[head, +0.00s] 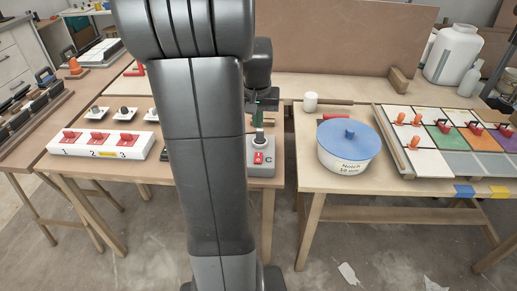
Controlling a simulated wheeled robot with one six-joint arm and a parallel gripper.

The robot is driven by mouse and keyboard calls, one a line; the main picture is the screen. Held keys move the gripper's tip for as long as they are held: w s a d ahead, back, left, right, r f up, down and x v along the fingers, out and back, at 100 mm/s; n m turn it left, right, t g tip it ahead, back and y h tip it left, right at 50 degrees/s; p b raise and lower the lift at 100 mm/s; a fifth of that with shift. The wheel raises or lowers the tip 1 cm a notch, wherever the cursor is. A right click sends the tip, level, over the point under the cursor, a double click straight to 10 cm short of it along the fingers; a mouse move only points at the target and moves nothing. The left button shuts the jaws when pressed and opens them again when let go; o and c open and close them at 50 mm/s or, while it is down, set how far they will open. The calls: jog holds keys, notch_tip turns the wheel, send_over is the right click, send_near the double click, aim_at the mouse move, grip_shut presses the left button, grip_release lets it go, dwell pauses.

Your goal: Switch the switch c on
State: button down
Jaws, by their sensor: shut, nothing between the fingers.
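Switch c (267,170) is a light grey box at the front edge of the left table, marked with the letter C. It has a red rocker (259,157) with a white mark on its front part. My gripper (258,124) points down just above the back part of this box. Its fingers are shut with nothing between them. I cannot tell whether the fingertips touch the box, nor whether the switch is on or off. My arm hides what lies to the left of the box.
A white strip (140,149) with red switches numbered 1, 2 and 3 lies on the left table. A tile board (455,145) lies farther right. A gap separates the two tables.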

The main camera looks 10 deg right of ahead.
aim_at(259, 154)
jog(key=f, duration=0.4)
jog(key=w+f, duration=0.1)
jog(key=f, duration=0.4)
jog(key=w+f, duration=0.1)
jog(key=f, duration=0.3)
jog(key=shift+w+d+f, duration=0.2)
jog(key=shift+w+d, duration=0.05)
jog(key=shift+d, duration=0.15)
